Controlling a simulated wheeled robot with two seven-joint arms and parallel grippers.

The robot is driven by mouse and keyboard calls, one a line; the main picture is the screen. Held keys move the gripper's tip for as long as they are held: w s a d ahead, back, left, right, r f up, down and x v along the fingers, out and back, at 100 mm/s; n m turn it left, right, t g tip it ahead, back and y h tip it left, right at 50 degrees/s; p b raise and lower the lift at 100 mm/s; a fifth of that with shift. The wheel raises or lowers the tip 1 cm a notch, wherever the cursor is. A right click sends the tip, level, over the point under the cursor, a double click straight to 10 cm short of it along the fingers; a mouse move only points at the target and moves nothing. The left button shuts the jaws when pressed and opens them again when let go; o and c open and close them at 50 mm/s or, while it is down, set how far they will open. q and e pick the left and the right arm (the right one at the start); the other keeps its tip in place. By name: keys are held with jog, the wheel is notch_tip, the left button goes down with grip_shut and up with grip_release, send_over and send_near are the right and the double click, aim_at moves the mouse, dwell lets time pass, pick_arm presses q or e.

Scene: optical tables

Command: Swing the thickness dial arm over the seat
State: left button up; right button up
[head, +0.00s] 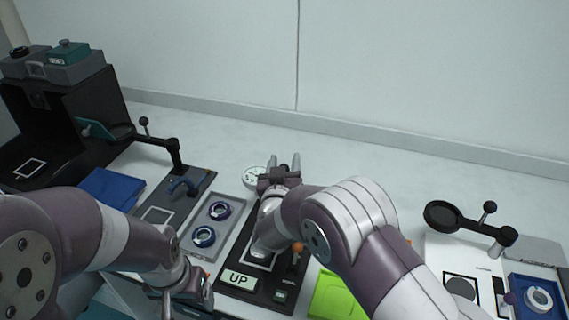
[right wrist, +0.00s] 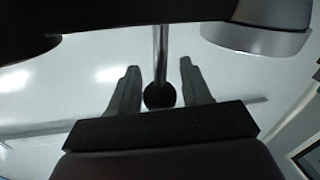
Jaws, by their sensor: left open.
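The thickness dial (head: 255,177) is a white round face with dark marks, at the far end of a dark station in the head view. Its arm is mostly hidden behind my right arm. The seat (head: 247,266) is a white-outlined square on that station, partly covered by my right arm. My right gripper (head: 282,160) is just right of the dial, its fingers apart. In the right wrist view a metal post with a black ball knob (right wrist: 160,97) stands between the fingers, with gaps on both sides. My left gripper (head: 185,291) is low in the head view, open, its fingertips hard to see.
An "UP" sign (head: 239,281) and an orange-knobbed lever (head: 297,250) stand on the station. A grey tray with rings (head: 222,211) is left, a green tray (head: 326,294) right. Other knobbed arms stand at far left (head: 158,138) and right (head: 470,221). The table behind is clear.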

grip_shut()
jog(key=n+y, duration=0.1)
jog(key=s+y+b, duration=0.1)
jog(key=n+y+b, duration=0.1)
jog(key=y, duration=0.1)
jog(key=shift+s+a+f+n, duration=0.2)
jog(key=shift+s+a+n, duration=0.1)
jog(key=shift+a, duration=0.1)
jog(key=y, duration=0.1)
jog(key=s+n+y+b, duration=0.1)
jog(key=shift+a+r+n+y, duration=0.1)
jog(key=shift+a+n+y, duration=0.2)
jog(key=shift+s+a+r+n+g+y, duration=0.1)
jog(key=shift+s+n+g+y, duration=0.1)
jog(key=shift+n+g+y, duration=0.15)
jog(key=shift+o, duration=1.5)
grip_release()
